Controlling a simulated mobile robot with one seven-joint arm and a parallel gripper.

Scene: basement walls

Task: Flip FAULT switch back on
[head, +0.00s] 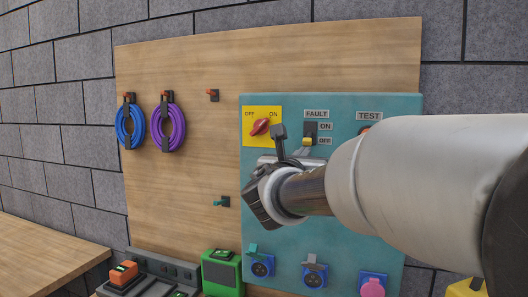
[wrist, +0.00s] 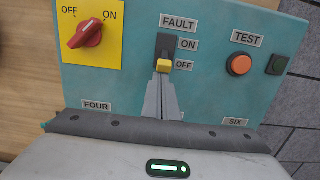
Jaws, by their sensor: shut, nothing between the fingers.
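The FAULT switch is a black plate (wrist: 166,46) with a yellow lever (wrist: 164,65) on a teal panel. The lever is at the lower end of the plate, beside the OFF label (wrist: 184,65); the ON label (wrist: 189,45) is above it. The switch also shows in the head view (head: 310,130). My gripper (wrist: 163,78) is shut and empty, its fingertips just below the yellow lever in the wrist view. I cannot tell whether they touch it.
On the teal panel (head: 255,215), a red rotary knob (wrist: 85,33) is left of the switch and an orange TEST button (wrist: 239,65) is right. Sockets sit low on the panel. Blue (head: 122,127) and purple (head: 176,128) cable coils hang on the wooden board at left.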

